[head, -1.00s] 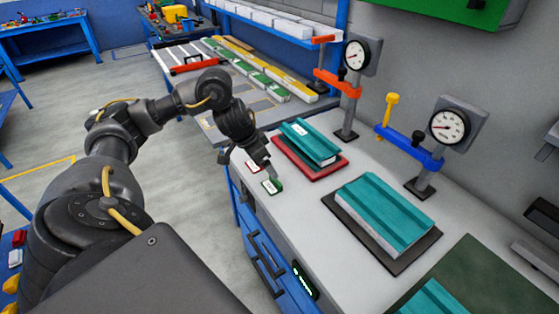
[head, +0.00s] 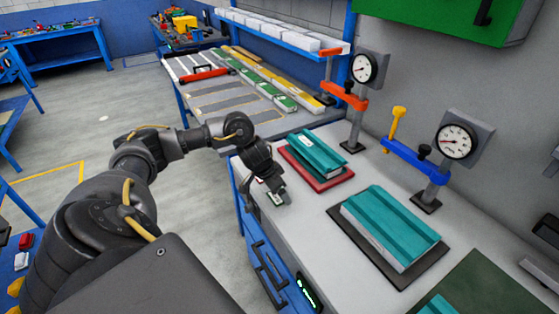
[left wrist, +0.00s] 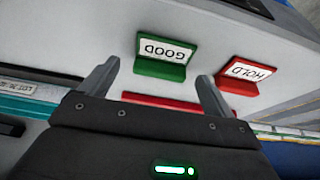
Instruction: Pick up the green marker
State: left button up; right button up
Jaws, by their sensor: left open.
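The green marker (left wrist: 163,58) is a small stand with a white GOOD label, upside down in the left wrist view. It stands on the grey bench top. In the head view the green marker (head: 275,201) is partly hidden by my left gripper (head: 281,192), near the bench's front edge. In the left wrist view my left gripper (left wrist: 155,88) is open and empty, with a finger to each side of the marker's picture position. The marker looks just beyond the fingertips; I cannot tell any contact. My right gripper is not in view.
A red HOLD marker (left wrist: 242,76) stands close beside the green one. A teal panel on a red mat (head: 348,179) lies behind, and another on a dark mat (head: 435,260) lies to the right. Clamp posts with gauges (head: 364,68) stand along the wall side.

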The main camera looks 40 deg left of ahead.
pick_arm(q)
jog(key=shift+x, duration=0.8)
jog(key=shift+c, duration=0.4)
jog(key=c, duration=1)
jog(key=shift+r, duration=0.2)
